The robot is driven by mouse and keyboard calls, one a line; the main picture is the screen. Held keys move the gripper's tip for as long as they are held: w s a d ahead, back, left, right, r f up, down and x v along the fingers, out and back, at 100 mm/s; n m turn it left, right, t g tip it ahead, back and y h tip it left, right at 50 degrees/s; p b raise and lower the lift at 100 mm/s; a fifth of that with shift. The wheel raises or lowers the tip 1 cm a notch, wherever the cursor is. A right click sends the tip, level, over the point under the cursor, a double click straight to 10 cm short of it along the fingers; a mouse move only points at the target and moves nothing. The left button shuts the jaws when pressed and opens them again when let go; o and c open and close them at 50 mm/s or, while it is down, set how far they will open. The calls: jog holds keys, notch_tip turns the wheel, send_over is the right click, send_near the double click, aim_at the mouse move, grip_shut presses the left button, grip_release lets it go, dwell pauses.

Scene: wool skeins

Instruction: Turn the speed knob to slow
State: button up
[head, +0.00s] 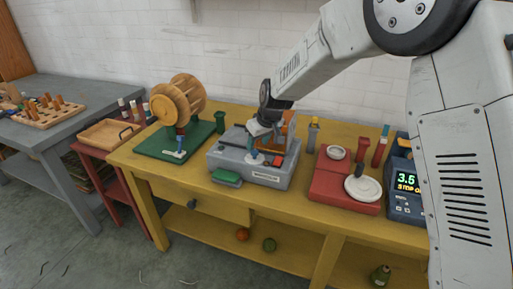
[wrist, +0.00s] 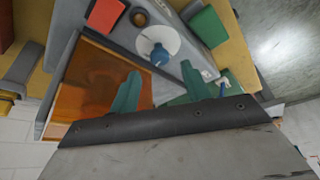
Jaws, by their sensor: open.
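The grey machine (head: 225,155) stands mid-bench. On its top is a white dial with a blue knob, seen in the wrist view (wrist: 159,56). In the head view part of the white dial (head: 254,160) shows, and my gripper largely hides the knob. My gripper (head: 259,143) is over the dial, pointing down. Its two teal fingers (wrist: 161,68) are open and apart, with the blue knob showing between and just beyond their tips. I cannot tell whether they touch it. The dial's markings are too small to read.
An orange see-through panel (wrist: 95,85) stands close beside the fingers. A wooden winder on a green base (head: 165,146) is left; a red scale-like unit (head: 330,183) is right.

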jog(key=shift+v, duration=1.85)
